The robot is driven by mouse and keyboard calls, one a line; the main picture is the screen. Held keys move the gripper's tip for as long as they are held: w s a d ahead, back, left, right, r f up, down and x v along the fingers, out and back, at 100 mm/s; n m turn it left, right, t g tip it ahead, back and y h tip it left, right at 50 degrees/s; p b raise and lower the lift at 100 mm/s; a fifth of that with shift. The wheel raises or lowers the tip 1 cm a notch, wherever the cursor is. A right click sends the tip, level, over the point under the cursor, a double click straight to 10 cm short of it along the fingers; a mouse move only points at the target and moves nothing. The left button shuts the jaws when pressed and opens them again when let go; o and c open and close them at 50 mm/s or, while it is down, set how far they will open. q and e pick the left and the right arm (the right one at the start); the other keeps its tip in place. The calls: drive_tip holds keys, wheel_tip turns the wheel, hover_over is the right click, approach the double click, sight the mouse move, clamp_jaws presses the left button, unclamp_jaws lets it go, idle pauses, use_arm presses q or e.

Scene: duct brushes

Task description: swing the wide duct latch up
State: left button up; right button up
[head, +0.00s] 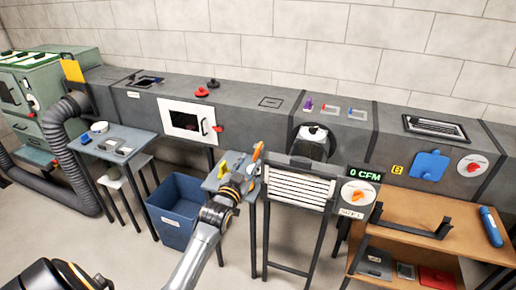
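The wide duct has a white-framed door (187,121) with a dark window and a dark handle. A small red latch (218,128) sits at the door's right edge; its exact angle is too small to tell. My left gripper (246,172) is below and to the right of the latch, apart from it, over the small grey-blue table (212,183). An orange-handled item (257,152) shows right by the gripper; I cannot tell whether it is held. The fingers are too small and overlapped to read. My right gripper is not in view.
A blue bin (177,212) stands on the floor left of the small table. A slatted white panel (298,187) on a dark stand is right of my gripper. A wooden bench (415,225) is at the right.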

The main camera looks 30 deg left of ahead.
sight(256, 151)
use_arm(q)
drive_tip(key=x, duration=0.8)
drive_tip(key=shift+p, duration=0.4)
clamp_jaws()
